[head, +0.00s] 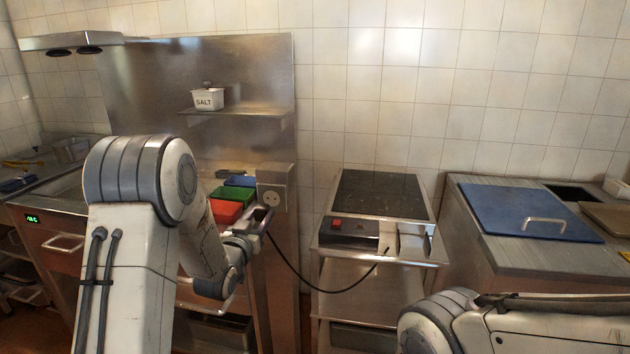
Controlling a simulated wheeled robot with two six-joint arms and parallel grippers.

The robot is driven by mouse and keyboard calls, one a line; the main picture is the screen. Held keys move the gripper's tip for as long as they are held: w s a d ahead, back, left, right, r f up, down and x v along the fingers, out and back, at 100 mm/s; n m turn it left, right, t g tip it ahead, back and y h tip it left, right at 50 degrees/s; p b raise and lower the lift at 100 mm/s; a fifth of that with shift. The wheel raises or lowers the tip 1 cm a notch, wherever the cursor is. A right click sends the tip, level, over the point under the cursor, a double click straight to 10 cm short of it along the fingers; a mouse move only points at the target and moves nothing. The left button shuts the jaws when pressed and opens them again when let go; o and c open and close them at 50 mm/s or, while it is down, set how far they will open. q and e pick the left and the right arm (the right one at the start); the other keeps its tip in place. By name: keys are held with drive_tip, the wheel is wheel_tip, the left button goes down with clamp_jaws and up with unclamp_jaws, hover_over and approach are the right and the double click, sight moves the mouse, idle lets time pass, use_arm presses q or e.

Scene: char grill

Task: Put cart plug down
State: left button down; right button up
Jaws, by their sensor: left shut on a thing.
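My left gripper (257,224) is shut on the cart plug (268,222), just below and in front of a wall-type socket (271,198) on a steel box. The plug is small and partly hidden by the gripper. I cannot tell whether it touches the socket. Its black cable (300,276) hangs in a loop from the gripper to the steel cart (335,273) on the right. The cart carries a dark flat cooking plate (381,194) with a red switch. My right arm shows at the lower right, but its gripper is out of view.
Red (225,211), green (233,195) and blue containers stand left of the socket. A salt box (208,98) sits on the shelf above. A counter with a blue board (522,212) stands at the right. Floor shows between the left unit and the cart.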

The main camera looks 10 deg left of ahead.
use_arm(q)
drive_tip(key=s+d+f+p, duration=0.3)
drive_tip(key=s+d+f, duration=0.3)
drive_tip(key=s, duration=0.3)
drive_tip(key=shift+d+f+y+p, duration=0.3)
drive_tip(key=shift+d+f+p, duration=0.1)
drive_tip(key=shift+f, duration=0.35)
drive_tip(key=shift+s+a, duration=0.1)
drive_tip(key=shift+s, duration=0.05)
